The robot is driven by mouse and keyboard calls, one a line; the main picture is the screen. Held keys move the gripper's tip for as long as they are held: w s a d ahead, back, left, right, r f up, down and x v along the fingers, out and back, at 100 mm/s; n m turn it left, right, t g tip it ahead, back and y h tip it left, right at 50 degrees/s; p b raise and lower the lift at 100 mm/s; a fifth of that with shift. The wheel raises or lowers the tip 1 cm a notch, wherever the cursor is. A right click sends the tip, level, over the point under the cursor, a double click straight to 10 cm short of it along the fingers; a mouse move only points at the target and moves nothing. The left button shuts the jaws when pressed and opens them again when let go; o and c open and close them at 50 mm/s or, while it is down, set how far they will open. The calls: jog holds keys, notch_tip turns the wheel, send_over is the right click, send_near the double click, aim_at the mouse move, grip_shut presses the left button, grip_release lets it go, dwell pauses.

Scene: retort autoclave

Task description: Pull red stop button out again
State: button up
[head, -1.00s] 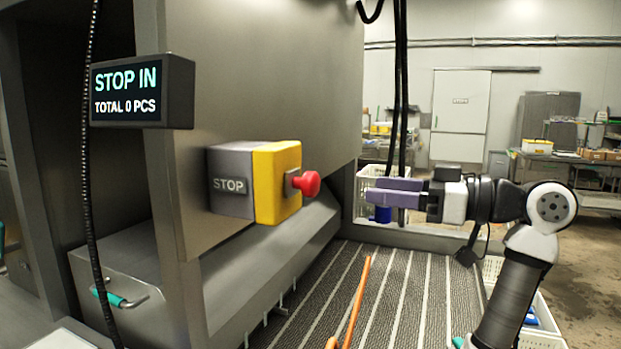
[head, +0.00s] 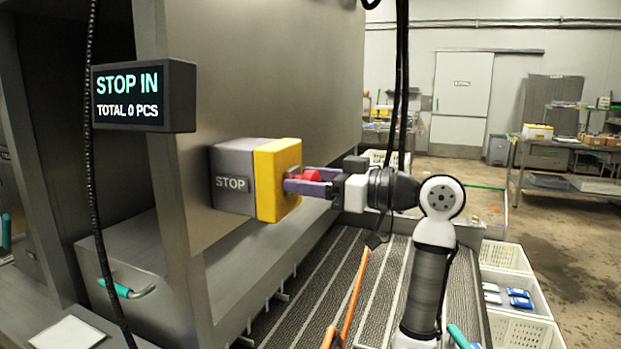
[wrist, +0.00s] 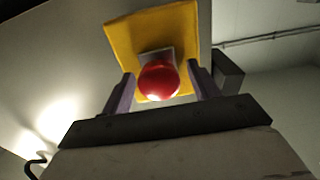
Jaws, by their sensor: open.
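The red stop button (head: 306,176) sticks out from the yellow face of the stop box (head: 277,181), which is mounted on the steel machine wall. The box's grey side (head: 232,180) reads STOP. My gripper (head: 300,184) is at the button, its purple fingers on either side of it. In the wrist view, the red button (wrist: 158,80) lies between the two open fingers (wrist: 160,92), in front of the yellow plate (wrist: 150,40). I cannot tell whether either finger touches it.
A display (head: 143,96) at the left reads STOP IN, TOTAL 0 PCS. A ribbed conveyor (head: 330,290) runs below the box, with an orange bar (head: 355,295) rising near my arm. Dark cables (head: 398,90) hang behind the gripper. White crates (head: 522,290) stand at the lower right.

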grip_shut()
jog(key=shift+s+d+f, duration=0.1)
jog(key=shift+s+d, duration=0.05)
jog(key=shift+d, duration=0.35)
jog(key=shift+s+d, duration=0.15)
jog(key=shift+d, duration=0.1)
jog(key=shift+c, duration=1.6)
grip_release()
jog(key=o, duration=0.3)
jog(key=shift+d, duration=0.1)
jog(key=b+v, duration=0.4)
jog(key=v, duration=0.9)
jog(key=shift+s+d, duration=0.1)
jog(key=shift+d, duration=0.2)
